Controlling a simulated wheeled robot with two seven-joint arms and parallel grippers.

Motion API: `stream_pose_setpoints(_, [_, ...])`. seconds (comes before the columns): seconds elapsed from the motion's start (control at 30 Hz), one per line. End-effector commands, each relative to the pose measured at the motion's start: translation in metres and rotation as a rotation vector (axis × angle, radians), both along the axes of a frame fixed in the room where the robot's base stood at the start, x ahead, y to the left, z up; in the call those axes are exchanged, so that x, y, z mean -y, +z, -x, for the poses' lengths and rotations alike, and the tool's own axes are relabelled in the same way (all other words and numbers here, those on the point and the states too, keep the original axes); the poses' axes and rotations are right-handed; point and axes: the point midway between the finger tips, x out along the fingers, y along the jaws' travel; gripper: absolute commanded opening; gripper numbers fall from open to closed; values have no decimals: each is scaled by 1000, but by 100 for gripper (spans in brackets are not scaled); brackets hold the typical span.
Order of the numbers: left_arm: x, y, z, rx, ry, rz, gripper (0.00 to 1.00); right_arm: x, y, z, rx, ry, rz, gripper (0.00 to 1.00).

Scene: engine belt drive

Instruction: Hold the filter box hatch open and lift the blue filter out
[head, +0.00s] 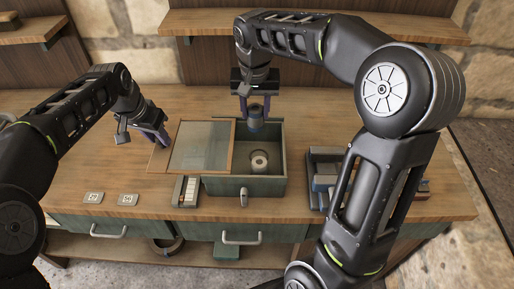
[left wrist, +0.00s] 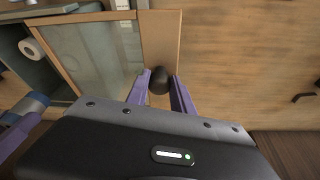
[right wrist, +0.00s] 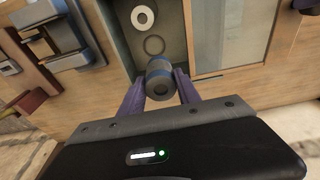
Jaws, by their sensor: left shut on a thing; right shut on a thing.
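The green filter box (head: 270,186) stands open on the bench. Its hatch (head: 203,148), a clear pane in a wooden frame, lies to the left of the opening. My left gripper (head: 160,140) is shut on the hatch's dark round knob (left wrist: 159,80) at the frame's outer edge. The blue-grey cylindrical filter (head: 255,118) is in my right gripper (head: 255,103), near the box's back edge and seemingly above it. The filter also shows between the purple fingers in the right wrist view (right wrist: 160,80).
A white roll (head: 259,161) stands inside the box, and a dark ring (right wrist: 154,45) lies on its floor. A tray of grey and blue parts (head: 325,175) stands to the right. A shelf (head: 310,25) runs above the back.

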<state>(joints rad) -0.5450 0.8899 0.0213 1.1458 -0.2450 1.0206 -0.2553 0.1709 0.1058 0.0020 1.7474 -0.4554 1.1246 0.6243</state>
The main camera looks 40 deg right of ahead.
Motion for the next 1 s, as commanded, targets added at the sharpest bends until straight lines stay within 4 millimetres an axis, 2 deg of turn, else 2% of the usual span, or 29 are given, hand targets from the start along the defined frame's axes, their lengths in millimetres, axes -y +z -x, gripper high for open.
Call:
stream_pose_setpoints(0.23, [0, 2, -2, 7, 3, 2, 0, 0, 0, 0, 1, 0, 1, 13])
stream_pose_setpoints(0.37, [7, 2, 3, 7, 2, 2, 0, 0, -1, 0, 1, 0, 1, 13])
stream_pose_setpoints(1.0, [69, 3, 50, 7, 0, 4, 0, 0, -2, 0, 1, 0, 1, 13])
